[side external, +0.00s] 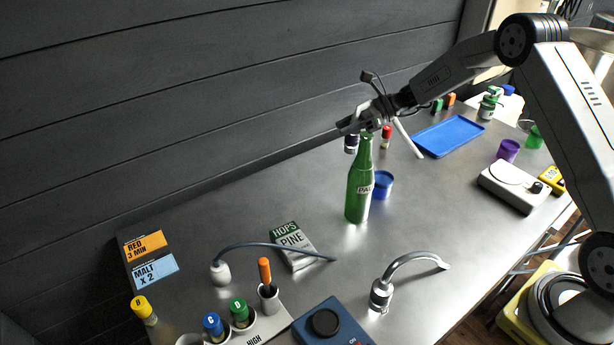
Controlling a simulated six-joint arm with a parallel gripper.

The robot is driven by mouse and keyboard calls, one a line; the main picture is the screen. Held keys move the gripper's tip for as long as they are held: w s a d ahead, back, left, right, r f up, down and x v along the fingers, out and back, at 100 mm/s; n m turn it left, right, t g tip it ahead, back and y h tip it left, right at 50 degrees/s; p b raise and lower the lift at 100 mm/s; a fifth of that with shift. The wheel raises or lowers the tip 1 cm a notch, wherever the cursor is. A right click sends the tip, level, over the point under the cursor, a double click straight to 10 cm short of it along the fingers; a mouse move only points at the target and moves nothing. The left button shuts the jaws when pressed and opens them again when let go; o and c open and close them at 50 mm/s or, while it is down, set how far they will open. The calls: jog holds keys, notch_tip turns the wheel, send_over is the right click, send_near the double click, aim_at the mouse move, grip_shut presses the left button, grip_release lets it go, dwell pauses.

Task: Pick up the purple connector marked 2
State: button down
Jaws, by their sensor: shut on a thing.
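I see no purple connector marked 2 in the side external view. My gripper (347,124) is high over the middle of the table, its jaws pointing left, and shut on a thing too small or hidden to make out.
A blue cup (383,184) is beside the bottle. A blue tray (450,136) and a white scale (512,187) are to the right. A curved metal tap (381,294), a hops packet (291,246) and a holder with capped containers (262,333) are in front. The table's middle right is clear.

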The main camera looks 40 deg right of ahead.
jog(key=shift+r, duration=0.85)
